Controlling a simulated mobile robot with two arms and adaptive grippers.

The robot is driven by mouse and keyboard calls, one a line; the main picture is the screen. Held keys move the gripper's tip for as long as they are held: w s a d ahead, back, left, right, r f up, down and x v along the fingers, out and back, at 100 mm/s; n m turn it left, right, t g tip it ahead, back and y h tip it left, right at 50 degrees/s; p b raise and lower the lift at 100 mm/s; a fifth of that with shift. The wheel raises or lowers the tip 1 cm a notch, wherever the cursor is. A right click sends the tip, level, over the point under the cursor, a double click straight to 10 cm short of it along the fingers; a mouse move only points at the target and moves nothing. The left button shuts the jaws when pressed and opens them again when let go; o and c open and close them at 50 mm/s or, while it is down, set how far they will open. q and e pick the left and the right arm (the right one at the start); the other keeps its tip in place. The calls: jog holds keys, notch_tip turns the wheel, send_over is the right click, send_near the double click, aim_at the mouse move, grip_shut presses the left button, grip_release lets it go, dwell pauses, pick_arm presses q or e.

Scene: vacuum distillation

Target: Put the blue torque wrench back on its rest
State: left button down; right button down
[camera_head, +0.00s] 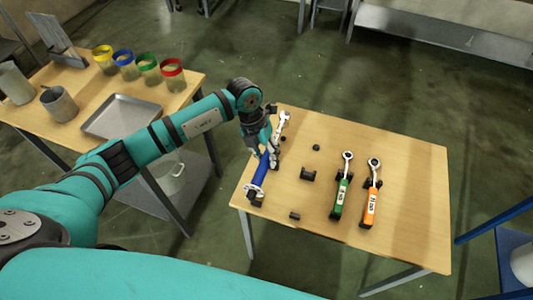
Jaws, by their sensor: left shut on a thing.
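The blue torque wrench (261,170) is at the left side of the right-hand wooden table. Its blue handle slants down-left, and a silver head (283,119) shows beyond my gripper. My left gripper (264,146) is shut on the blue wrench near the top of the handle; its fingers are partly hidden. I cannot tell whether the wrench touches the table. A dark, empty cradle-like rest (307,175) stands to the right of it, with small dark blocks (316,147) and (295,215) above and below it. My right gripper is not in view.
A green wrench (341,193) and an orange wrench (371,200) lie on dark supports right of the empty rest. The table's right part (415,190) is clear. The left table holds a metal tray (121,117), grey containers (59,103) and several colour-rimmed jars (124,64).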

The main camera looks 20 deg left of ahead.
pick_arm(q)
jog(key=shift+w+f+b, duration=0.1)
jog(key=shift+f+b, duration=1.5)
jog(key=shift+f, duration=0.65)
jog(key=shift+f+b, duration=1.2)
jog(key=shift+f, duration=0.35)
